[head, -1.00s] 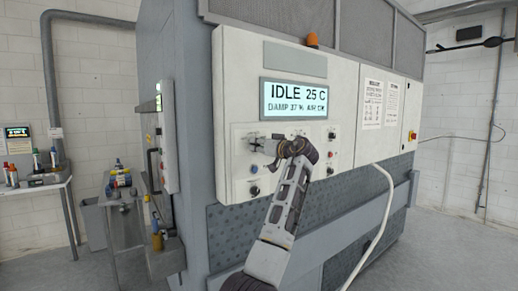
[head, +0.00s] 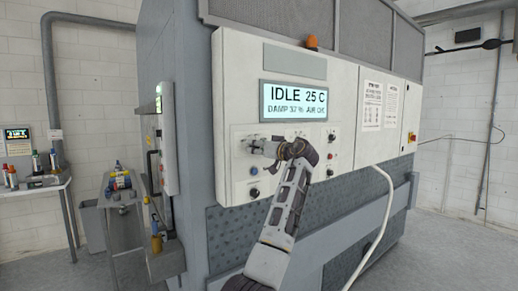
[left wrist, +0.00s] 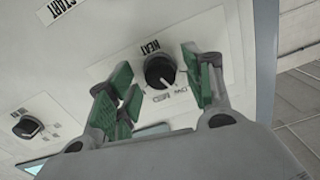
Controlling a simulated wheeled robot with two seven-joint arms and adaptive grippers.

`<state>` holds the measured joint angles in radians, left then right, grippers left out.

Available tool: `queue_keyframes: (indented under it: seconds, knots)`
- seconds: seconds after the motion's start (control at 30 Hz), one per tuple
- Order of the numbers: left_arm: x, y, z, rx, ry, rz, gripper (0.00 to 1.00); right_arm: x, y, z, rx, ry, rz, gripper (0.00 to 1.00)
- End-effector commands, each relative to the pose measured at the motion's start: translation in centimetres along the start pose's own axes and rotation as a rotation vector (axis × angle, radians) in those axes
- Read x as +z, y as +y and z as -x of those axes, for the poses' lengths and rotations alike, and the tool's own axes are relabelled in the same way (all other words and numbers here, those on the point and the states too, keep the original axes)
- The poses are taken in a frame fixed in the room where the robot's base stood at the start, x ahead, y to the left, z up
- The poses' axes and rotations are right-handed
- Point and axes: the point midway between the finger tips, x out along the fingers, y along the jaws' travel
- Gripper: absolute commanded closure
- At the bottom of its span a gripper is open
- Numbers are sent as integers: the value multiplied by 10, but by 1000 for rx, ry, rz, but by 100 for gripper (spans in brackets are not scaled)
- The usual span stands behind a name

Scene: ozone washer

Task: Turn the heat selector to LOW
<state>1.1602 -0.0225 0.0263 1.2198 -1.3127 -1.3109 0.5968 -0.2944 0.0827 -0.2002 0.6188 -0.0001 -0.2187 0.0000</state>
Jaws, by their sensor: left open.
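The heat selector (left wrist: 160,71) is a round black knob with a white pointer line, on a white plate marked HEAT, in the left wrist view. Its pointer aims toward the lower part of the picture, near the LOW and MED lettering; which mark it meets I cannot tell. My left gripper (left wrist: 157,72) is open, its green-padded fingers on either side of the knob. Contact is not clear. In the head view the left gripper (head: 262,147) is at the washer's control panel (head: 235,105) below the display and hides the knob. My right gripper is not in view.
A second black knob (left wrist: 27,127) sits on its own plate in the left wrist view. The lit display (head: 294,101) reads IDLE 25 C. A white hose (head: 384,215) hangs right of my arm. A side table with bottles (head: 38,187) stands far left.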

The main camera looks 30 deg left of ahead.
Motion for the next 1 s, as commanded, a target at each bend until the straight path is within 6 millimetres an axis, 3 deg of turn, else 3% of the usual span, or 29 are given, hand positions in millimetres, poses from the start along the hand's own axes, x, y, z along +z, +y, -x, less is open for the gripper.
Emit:
queue_keyframes:
  seconds: [0.27,0.8,1.0]
  knots:
    - [0,1,21,3,1,0,49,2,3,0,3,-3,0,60]
    - [1,1,97,2,-1,-1,49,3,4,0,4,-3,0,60]
    - [1,1,114,2,-1,0,49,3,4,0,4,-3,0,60]
